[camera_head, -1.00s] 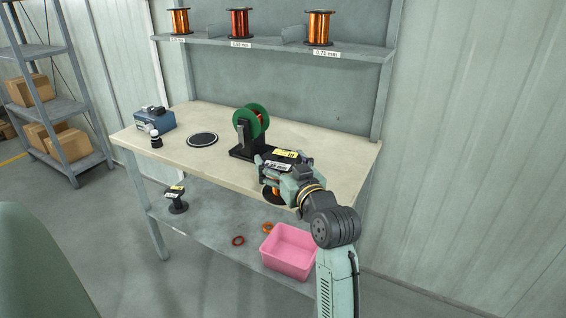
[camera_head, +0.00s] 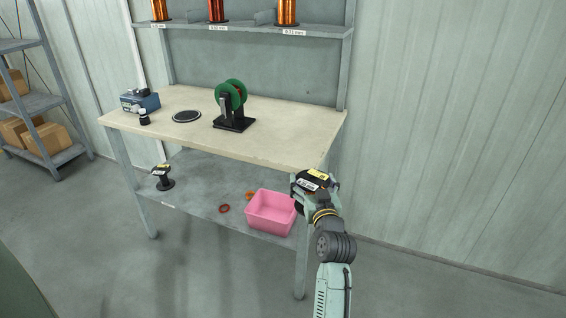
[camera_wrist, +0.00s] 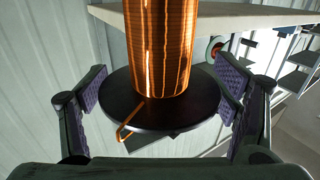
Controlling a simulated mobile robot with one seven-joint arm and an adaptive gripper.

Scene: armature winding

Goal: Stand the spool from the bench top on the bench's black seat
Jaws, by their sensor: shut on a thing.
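The spool (camera_head: 314,175) has a black flange with a yellow-and-white label and is held by my gripper (camera_head: 315,187) off the bench's front right corner. In the wrist view the spool's copper winding (camera_wrist: 168,45) and black flange (camera_wrist: 160,110) show between the two purple-padded fingers of my gripper (camera_wrist: 165,95). The black seat (camera_head: 187,116) is a flat round disc with a pale ring, lying bare on the left half of the bench top (camera_head: 270,140).
A green-flanged reel on a black stand (camera_head: 232,105) is right of the seat. A blue device (camera_head: 140,101) is to its left. A pink bin (camera_head: 271,212), another black spool (camera_head: 163,178) and orange rings (camera_head: 224,208) are on the lower shelf. The bench top's right part is clear.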

